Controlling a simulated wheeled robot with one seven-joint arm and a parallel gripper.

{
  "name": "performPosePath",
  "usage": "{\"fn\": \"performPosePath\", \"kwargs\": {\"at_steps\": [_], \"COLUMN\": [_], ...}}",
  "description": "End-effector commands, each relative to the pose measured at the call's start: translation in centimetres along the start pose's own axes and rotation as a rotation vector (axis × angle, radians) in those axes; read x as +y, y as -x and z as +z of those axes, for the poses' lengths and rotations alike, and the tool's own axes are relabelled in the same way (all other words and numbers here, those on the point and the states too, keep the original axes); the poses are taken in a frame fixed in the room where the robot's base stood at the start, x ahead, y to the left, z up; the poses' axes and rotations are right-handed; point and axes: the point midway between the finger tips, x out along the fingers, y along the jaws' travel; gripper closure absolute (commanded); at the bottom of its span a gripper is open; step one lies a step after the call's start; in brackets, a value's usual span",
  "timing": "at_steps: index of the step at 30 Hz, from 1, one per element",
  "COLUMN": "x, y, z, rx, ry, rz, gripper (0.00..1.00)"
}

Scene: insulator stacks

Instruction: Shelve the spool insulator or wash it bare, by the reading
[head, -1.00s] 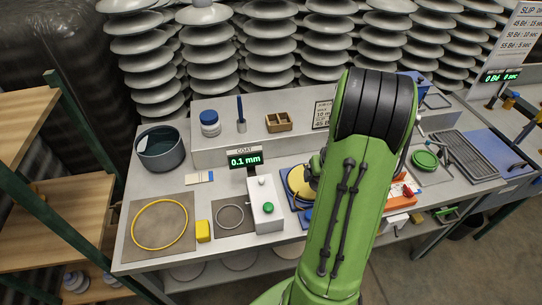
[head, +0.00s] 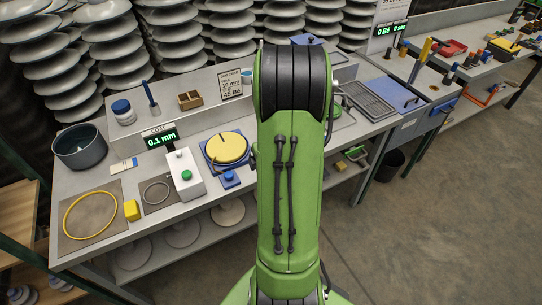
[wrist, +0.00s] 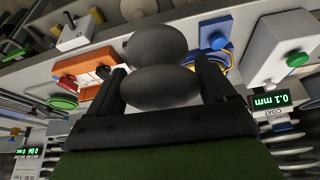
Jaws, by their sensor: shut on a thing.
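The spool insulator (wrist: 158,88) is dark grey with two rounded flanges. In the wrist view my gripper (wrist: 163,85) is shut on it, one black finger on either side. In the head view my own green arm hides the gripper and the spool. The coat gauge's display (head: 161,138) reads 0.1 mm; it also shows in the wrist view (wrist: 271,101). Its white box (head: 185,176) has a green button. A wooden shelf rack (head: 14,214) stands at the left edge, partly cut off. A display (head: 391,28) at the back right appears to read 0 Bd 0 sec.
A yellow disc (head: 228,148) sits on a blue base. A grated tray (head: 365,100) lies right. Open floor is at lower right.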

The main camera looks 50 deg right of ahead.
Motion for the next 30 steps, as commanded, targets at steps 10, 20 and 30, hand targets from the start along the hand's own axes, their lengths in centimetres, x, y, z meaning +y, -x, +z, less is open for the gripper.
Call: {"fn": "performPosePath", "kwargs": {"at_steps": [10,20,30], "x": [-6.2,-17.4,-28.4], "y": [-1.7,-4.7,-7.8], "z": [1.6,4.8,7.7], "rx": [0.0,-0.003,0.002], "ry": [0.101,0.282,0.452], "rz": [-0.042,-0.118,-0.186], "gripper": [0.71,0.71,0.71]}}
